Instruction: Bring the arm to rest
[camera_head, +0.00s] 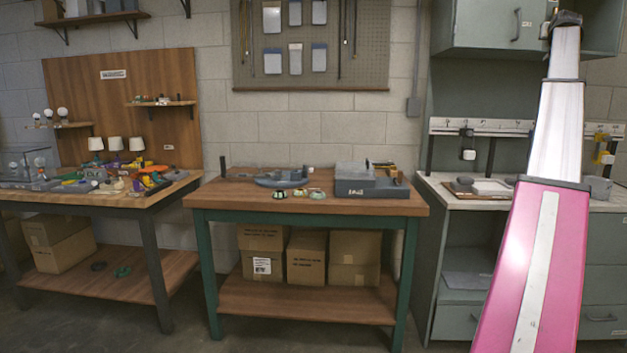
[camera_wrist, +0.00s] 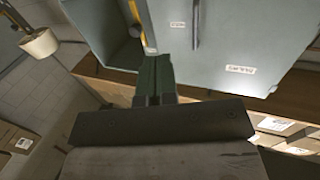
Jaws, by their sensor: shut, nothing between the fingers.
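My arm rises along the right side of the head view, its pink and white links running up to a dark joint at the top edge. My gripper (camera_wrist: 154,72) shows in the wrist view, its dark green fingers together and nothing between them. It is raised in front of a grey-blue cabinet (camera_wrist: 225,45) and does not visibly hold or touch anything. The fingers cannot be made out in the head view.
The middle workbench (camera_head: 225,190) carries grey parts and a grey case (camera_head: 365,186). A left bench (camera_head: 150,200) holds lamp shades and many small parts. Wall cabinets (camera_head: 490,25) and a counter stand close to my arm at right. Cardboard boxes (camera_head: 305,257) sit under the middle bench.

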